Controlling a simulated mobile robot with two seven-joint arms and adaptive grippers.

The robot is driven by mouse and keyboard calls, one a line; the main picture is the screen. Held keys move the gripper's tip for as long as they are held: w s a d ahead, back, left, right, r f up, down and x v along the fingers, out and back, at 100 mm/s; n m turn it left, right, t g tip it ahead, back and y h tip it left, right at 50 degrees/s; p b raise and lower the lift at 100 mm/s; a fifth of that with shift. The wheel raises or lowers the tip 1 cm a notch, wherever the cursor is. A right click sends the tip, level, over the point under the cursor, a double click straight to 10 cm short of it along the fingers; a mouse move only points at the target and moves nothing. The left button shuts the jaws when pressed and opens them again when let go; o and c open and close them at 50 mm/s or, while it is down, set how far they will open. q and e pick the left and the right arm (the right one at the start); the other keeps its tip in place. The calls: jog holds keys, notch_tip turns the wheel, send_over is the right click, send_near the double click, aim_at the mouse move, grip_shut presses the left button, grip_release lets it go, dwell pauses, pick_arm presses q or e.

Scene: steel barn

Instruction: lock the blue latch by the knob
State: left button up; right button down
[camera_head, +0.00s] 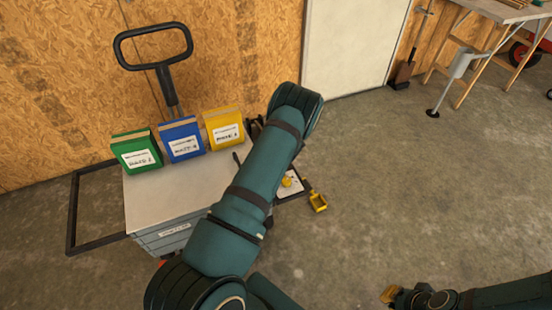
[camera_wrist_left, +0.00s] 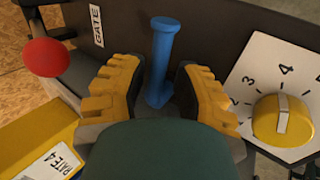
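In the left wrist view, the blue latch knob (camera_wrist_left: 160,60) is an upright blue post with a wider flat cap, against a dark panel marked GATE. My left gripper (camera_wrist_left: 160,85) has its yellow-padded fingers spread, one on each side of the post. Gaps show between the post and both fingers. The post's lower end is partly hidden by my gripper's body. In the head view, my left arm hides the blue knob and the left gripper.
A yellow dial (camera_wrist_left: 283,120) on a white numbered plate is right of my left gripper. A red ball knob (camera_wrist_left: 45,57) is left. On the cart (camera_head: 150,205) stand green (camera_head: 136,152), blue (camera_head: 181,139) and yellow (camera_head: 223,127) boxes.

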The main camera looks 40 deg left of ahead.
pick_arm(q)
jog(key=shift+w+d+r, duration=0.1)
jog(key=shift+r, duration=0.05)
jog(key=shift+d+r, duration=0.1)
jog(key=shift+r, duration=0.1)
jog(key=v, duration=1.1)
jog(key=shift+s+d, duration=0.15)
jog(key=shift+s, duration=0.1)
jog(key=shift+r, duration=0.15)
jog(key=s+d+f+n+g+h, duration=0.1)
jog(key=s+d+f+n+h, duration=0.2)
jog(key=s+d+n, duration=0.5)
jog(key=s+d+f+n+g+h, duration=0.2)
jog(key=s+d+f+n+h, duration=0.15)
jog(key=d+n, duration=0.75)
jog(key=s+d+r+n+h, duration=0.1)
jog(key=s+d+n, duration=0.2)
jog(key=n, duration=0.5)
jog(key=s+d+r+n+t+h, duration=0.1)
jog(key=s+d+r+n, duration=0.1)
jog(key=n, duration=0.6)
jog(key=s+d+r+n+h, duration=0.1)
jog(key=s+d+n, duration=0.3)
jog(key=d+n, duration=0.2)
jog(key=shift+d+r+n, duration=0.15)
jog(key=shift+r+n, duration=0.2)
jog(key=shift+n, duration=0.85)
